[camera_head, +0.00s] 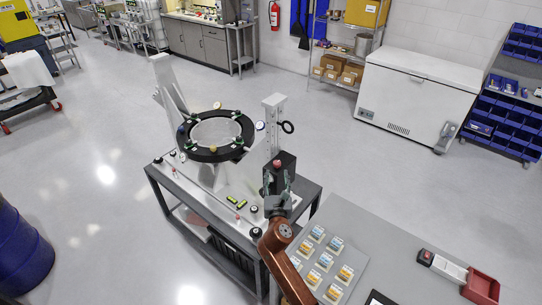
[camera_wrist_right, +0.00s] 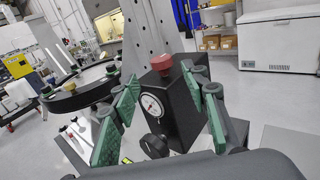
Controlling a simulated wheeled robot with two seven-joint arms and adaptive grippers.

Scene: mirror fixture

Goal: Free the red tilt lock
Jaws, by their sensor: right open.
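The red tilt lock is a red knob (camera_wrist_right: 160,64) on top of a black box (camera_wrist_right: 175,108) with a white dial gauge (camera_wrist_right: 152,105). In the head view the red knob (camera_head: 277,163) shows at the right end of the mirror fixture. My right gripper (camera_head: 277,180) is at the near side of the box. In the wrist view my right gripper (camera_wrist_right: 162,84) is open, its green pads apart, with the box and knob showing between and beyond them. Nothing is held. The mirror (camera_head: 215,132) sits in a black ring (camera_head: 200,154) on white supports. My left gripper is out of view.
The fixture stands on a dark-framed cart (camera_head: 180,200). A tall white post (camera_head: 272,125) with a black ring handle rises behind the box. A grey table (camera_head: 385,255) with several small labelled packets and a red tray (camera_head: 481,287) is at the right.

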